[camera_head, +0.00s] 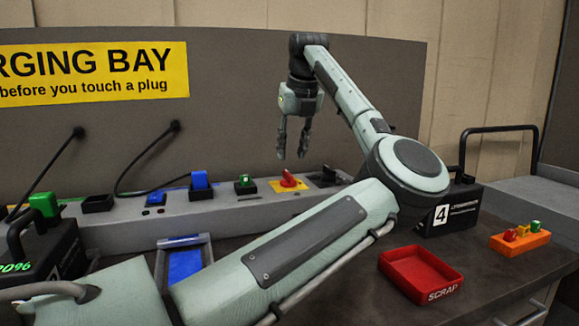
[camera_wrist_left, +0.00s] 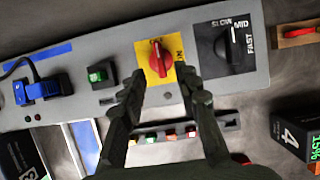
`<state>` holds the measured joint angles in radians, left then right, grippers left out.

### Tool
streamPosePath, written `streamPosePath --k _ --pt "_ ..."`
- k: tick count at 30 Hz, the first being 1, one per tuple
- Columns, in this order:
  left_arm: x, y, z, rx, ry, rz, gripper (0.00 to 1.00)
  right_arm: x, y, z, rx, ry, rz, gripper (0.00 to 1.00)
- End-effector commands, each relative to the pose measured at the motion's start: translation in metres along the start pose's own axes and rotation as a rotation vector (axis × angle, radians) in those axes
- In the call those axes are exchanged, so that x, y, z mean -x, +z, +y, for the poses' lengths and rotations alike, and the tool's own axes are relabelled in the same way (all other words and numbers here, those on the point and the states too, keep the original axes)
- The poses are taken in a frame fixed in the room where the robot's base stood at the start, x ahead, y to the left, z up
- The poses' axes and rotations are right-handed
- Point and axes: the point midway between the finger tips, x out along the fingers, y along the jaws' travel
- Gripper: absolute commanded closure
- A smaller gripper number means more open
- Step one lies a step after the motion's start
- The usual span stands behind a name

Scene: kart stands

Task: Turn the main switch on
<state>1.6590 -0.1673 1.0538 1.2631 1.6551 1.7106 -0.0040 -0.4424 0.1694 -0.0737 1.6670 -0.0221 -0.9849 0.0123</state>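The main switch is a red rotary knob (camera_head: 289,178) on a yellow plate, set in the grey strip at the back of the bench. In the left wrist view the red knob (camera_wrist_left: 159,59) is upright in the picture, its upper end towards the OFF label; ON is at the plate's right side. My left gripper (camera_head: 292,154) points down above the knob, apart from it. Its two fingers (camera_wrist_left: 162,80) are open and empty, one towards each side of the knob in the picture. My right gripper is not in view.
Beside the switch are a green rocker (camera_wrist_left: 97,75) and a black SLOW/MID/FAST dial (camera_wrist_left: 228,55). A blue plug (camera_head: 200,181) stands on the strip.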

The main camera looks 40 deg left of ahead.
Motion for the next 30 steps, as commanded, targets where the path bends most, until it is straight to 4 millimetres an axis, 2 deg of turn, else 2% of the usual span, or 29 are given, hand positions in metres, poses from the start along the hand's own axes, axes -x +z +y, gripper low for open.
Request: streamPosePath --k 6,12,22,30 --pt "-0.037 0.000 0.002 0.002 0.004 0.001 0.68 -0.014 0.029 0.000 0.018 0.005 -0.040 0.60" --pt "-0.058 0.000 0.001 0.001 0.003 0.000 0.68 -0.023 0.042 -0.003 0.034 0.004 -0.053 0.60" --pt "-0.063 0.000 0.001 0.001 0.001 0.000 0.68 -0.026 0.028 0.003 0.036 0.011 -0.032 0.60" --pt "-0.062 0.000 0.001 0.001 0.001 0.000 1.00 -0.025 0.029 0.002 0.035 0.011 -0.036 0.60"
